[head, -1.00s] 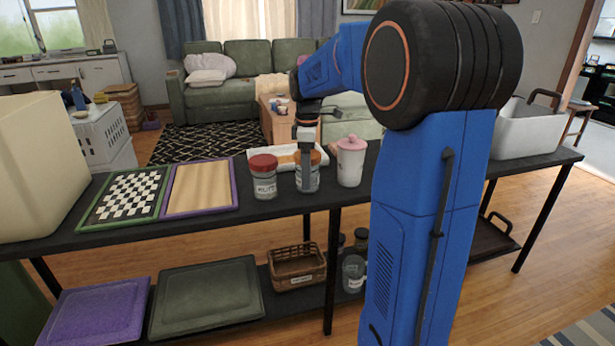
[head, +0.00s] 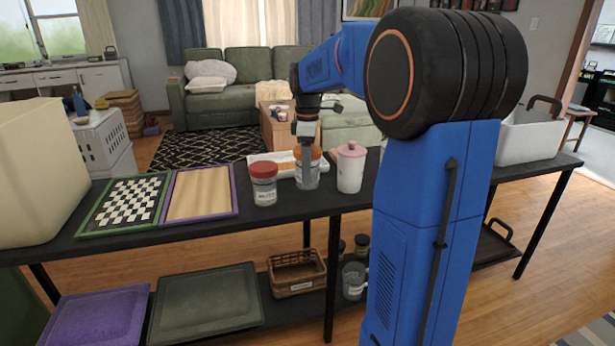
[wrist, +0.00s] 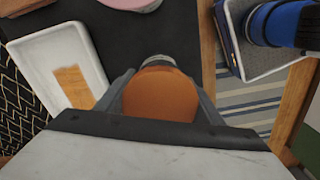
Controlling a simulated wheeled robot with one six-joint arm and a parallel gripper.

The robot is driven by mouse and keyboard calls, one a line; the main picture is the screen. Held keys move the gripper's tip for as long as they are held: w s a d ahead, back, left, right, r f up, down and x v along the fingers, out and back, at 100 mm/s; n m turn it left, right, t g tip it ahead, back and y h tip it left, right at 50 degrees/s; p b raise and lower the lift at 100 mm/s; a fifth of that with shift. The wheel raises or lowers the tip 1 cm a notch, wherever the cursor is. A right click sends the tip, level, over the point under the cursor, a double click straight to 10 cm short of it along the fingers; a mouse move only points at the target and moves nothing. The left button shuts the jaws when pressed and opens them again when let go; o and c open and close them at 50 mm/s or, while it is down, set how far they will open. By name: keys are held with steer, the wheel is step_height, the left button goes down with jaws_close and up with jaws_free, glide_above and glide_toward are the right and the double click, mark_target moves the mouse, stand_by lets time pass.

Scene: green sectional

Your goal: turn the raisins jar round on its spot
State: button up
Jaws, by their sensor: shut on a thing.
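An orange-lidded jar (head: 312,180) of clear glass stands upright on the dark table, between a red-lidded jar (head: 263,186) and a pink-lidded white canister (head: 350,168). My gripper (head: 307,155) comes down from above and is shut on the orange-lidded jar, with one finger across its front. In the wrist view the orange lid (wrist: 160,94) sits between my two fingers. I cannot read the label of the held jar; the finger hides part of its front. The red-lidded jar has a white label facing me, too small to read surely.
A white tray (head: 258,158) lies close behind the jars. A checkered board (head: 124,201) and a purple-framed board (head: 200,192) lie to the left. A white bin (head: 527,142) stands at the right. The lower shelf holds a basket (head: 297,272) and several other things.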

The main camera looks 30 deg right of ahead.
step_height(320, 180, up, 6)
steer(key=shift+f, duration=0.2)
steer(key=shift+r, duration=0.25)
steer(key=shift+r+n, duration=0.15)
steer(key=shift+n, duration=0.45)
steer(key=n, duration=0.3)
steer(key=shift+n, duration=0.8)
steer(key=n, duration=0.3)
steer(key=shift+n, duration=1.3)
